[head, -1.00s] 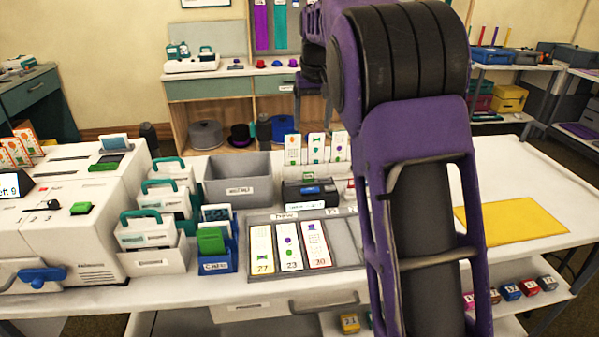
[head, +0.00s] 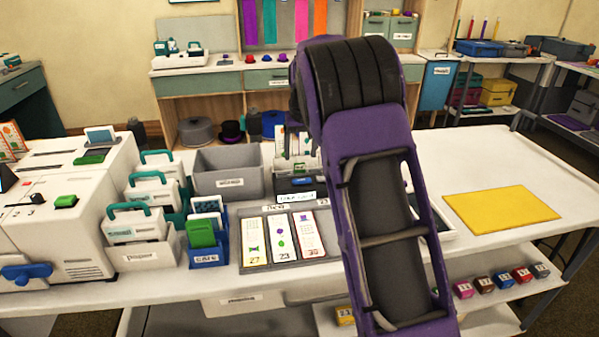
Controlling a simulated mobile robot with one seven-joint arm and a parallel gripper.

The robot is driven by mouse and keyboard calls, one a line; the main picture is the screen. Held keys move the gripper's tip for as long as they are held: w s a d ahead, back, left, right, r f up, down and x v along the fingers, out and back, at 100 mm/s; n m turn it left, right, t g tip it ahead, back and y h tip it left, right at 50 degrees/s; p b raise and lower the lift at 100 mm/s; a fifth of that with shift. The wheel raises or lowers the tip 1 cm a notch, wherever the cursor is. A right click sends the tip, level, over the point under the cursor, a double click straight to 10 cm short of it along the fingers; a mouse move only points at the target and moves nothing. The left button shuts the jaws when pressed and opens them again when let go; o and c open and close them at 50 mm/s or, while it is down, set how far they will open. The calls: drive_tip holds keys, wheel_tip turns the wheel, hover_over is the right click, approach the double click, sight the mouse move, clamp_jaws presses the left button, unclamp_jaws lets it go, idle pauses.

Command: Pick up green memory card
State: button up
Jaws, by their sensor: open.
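Green cards (head: 201,233) stand at the front of a small blue box labelled for cards (head: 207,259), left of the middle of the white table. I cannot tell for sure which one is the memory card. Another green piece (head: 66,201) sits on top of the white machine at the left. My purple and black arm crosses the middle of the head view. Its end reaches down behind the elbow near the upright cards at the back.
A grey tray (head: 247,267) with three numbered cards lies right of the blue box. A grey bin (head: 228,153) and a white carrier box (head: 137,257) stand close around. A yellow mat (head: 502,215) lies on the otherwise clear right side of the table.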

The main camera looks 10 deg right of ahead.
drive_tip(key=x, duration=0.4)
drive_tip(key=shift+w+f+b, duration=0.1)
drive_tip(key=shift+f+b, duration=0.15)
drive_tip(key=shift+b, duration=0.05)
drive_tip(key=c, duration=1)
drive_tip(key=shift+r, duration=0.15)
wheel_tip(320, 180, up, 10)
drive_tip(key=shift+f+p, duration=0.1)
drive_tip(key=shift+p, duration=0.9)
